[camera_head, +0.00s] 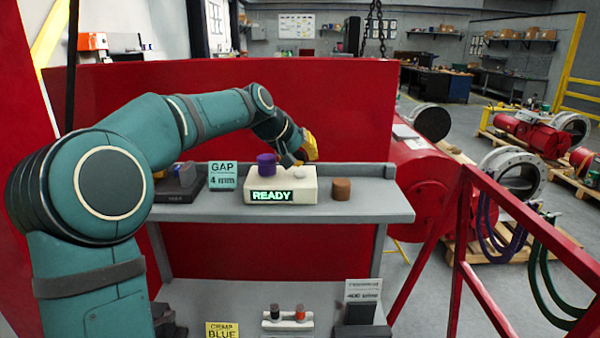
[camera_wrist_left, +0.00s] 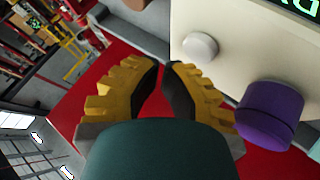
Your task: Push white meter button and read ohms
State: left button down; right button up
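The cream meter (camera_head: 308,189) sits on the grey upper shelf, its green display reading READY. No ohms value shows. A round white button (camera_head: 300,174) is on its top; it also shows in the left wrist view (camera_wrist_left: 200,46). A purple knob (camera_head: 266,164) stands beside the button and appears large in the wrist view (camera_wrist_left: 268,112). My left gripper (camera_head: 307,148) is at the meter's back edge, behind the button. In the wrist view its yellow fingers (camera_wrist_left: 162,66) are nearly together, with nothing between them, and apart from the button. My right gripper is out of view.
A brown cylinder (camera_head: 341,188) stands right of the meter, and a "GAP 4 mm" card (camera_head: 222,175) stands left. The shelf (camera_head: 382,204) is clear at its right end. A red panel (camera_head: 350,110) rises behind, and a red railing (camera_head: 462,225) stands at right.

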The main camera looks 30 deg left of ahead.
aim_at(305, 172)
pick_arm(q)
jog(key=shift+f, duration=0.1)
dwell(0.3)
jog(key=shift+f+b, duration=0.3)
jog(key=shift+b, duration=0.05)
jog(key=shift+f+b, duration=0.35)
jog(key=shift+f, duration=0.2)
dwell(0.6)
jog(key=shift+r, duration=0.1)
jog(key=shift+r+p, duration=0.8)
jog(key=shift+r, duration=0.05)
notch_tip(305, 172, up, 5)
jog(key=p, duration=0.4)
jog(key=shift+r, duration=0.1)
dwell(0.4)
